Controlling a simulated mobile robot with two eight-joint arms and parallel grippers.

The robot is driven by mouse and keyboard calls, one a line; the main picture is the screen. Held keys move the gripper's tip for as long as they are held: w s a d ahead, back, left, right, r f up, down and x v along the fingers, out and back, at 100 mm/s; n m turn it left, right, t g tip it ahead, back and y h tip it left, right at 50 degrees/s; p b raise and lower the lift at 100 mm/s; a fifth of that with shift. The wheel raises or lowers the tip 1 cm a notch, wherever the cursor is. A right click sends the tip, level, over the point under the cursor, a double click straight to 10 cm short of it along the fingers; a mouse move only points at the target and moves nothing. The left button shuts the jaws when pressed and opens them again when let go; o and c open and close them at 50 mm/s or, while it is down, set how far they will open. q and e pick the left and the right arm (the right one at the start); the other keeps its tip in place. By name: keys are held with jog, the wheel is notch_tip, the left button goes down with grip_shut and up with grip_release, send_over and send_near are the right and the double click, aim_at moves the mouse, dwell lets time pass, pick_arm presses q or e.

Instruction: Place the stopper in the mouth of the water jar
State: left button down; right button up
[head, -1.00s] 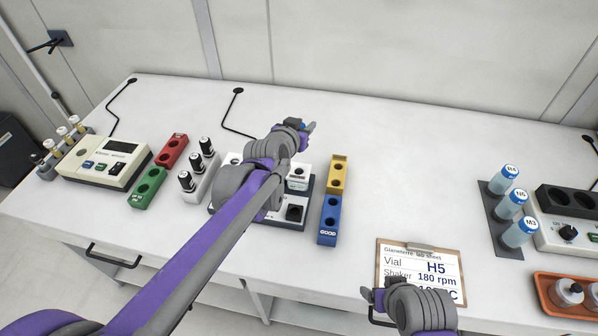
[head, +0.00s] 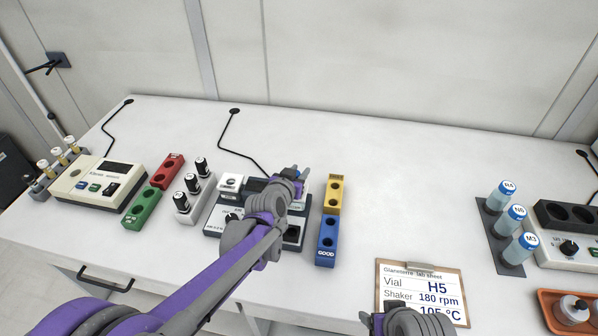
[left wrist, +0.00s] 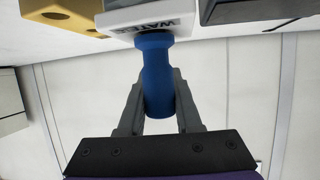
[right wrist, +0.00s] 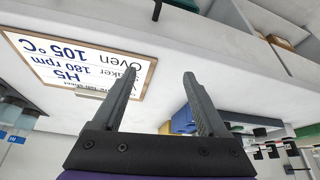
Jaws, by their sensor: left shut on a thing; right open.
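The blue stopper (left wrist: 156,72) is clamped between the fingers of my left gripper (left wrist: 158,85). The white water jar (left wrist: 150,18), with part of its WATER label showing, is at the top of the left wrist view. The stopper's far end meets the jar's edge there; I cannot tell whether it is inside the mouth. My right gripper (right wrist: 160,85) is open and empty, beside the clipboard.
A yellow block (head: 334,192) and a blue GOOD block (head: 327,240) stand just right of the left gripper. A rack of black-capped vials (head: 195,205) is to the left. The clipboard (head: 467,295) lies front right. The table between the blocks and the blue-capped vials (head: 502,195) is clear.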

pick_arm(q)
jog(key=shift+f, duration=0.1)
jog(key=c, duration=0.6)
grip_release()
jog(key=v, duration=1.2)
jog(key=s+a+f+n+g+y, duration=0.1)
jog(key=s+a+f+g, duration=0.1)
jog(key=s+a, duration=0.3)
jog(key=s+a+f+n+g+y, duration=0.1)
jog(key=s+a+f+g+y, duration=0.1)
jog(key=s, duration=1)
jog(key=s+a+f+n+g+y, duration=0.1)
jog(key=s+a+f+n+g, duration=0.1)
jog(key=s+a+f, duration=0.4)
jog(key=s+a+g, duration=0.1)
jog(key=s, duration=0.2)
jog(key=shift+a+f+g+y+p, duration=0.2)
jog(key=shift+a+g+y+p, duration=0.1)
jog(key=shift+a+g+p, duration=0.1)
